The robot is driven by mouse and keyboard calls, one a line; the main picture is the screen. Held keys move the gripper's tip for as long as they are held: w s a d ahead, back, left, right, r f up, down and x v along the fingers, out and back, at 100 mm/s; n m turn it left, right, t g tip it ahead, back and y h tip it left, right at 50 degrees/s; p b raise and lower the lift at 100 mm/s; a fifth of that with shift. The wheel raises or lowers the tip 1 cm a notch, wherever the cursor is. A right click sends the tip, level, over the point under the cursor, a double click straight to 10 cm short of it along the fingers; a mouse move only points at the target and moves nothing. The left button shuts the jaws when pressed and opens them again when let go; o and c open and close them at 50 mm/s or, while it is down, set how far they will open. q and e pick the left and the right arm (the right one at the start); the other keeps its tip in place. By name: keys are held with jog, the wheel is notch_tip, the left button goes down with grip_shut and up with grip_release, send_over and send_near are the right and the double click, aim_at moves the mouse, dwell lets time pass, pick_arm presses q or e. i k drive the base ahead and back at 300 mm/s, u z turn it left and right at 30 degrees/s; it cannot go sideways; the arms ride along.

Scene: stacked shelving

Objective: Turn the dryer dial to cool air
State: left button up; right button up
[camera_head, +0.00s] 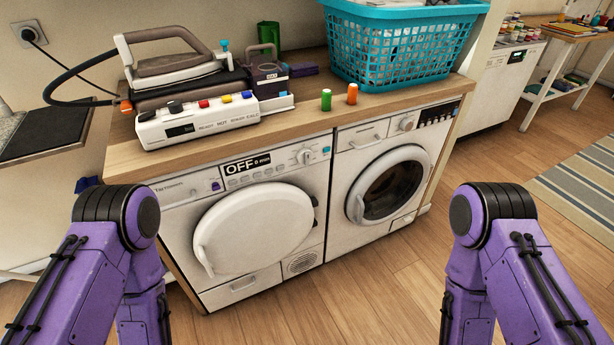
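The dryer (310,222) is the left white machine, with a large round white door (254,228) that is shut. Its display (247,165) reads OFF and 0 min. The dryer dial (305,157) is a round white knob at the right of the dryer's top panel, beside a small blue light or button. Its marks are too small to read, so I cannot tell its setting. My two purple arms come in at the lower left and lower right, apart from the dryer. Both grippers are out of view.
A washing machine (345,221) with a dark round window stands to the right. On the wooden counter (300,115) are an iron (170,52) on its station, a turquoise basket (390,50), and small green (326,100) and orange (352,93) bottles. The floor in front is clear.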

aim_at(304, 155)
jog(key=z, duration=1.7)
jog(key=i, duration=1.2)
jog(key=u, duration=1.25)
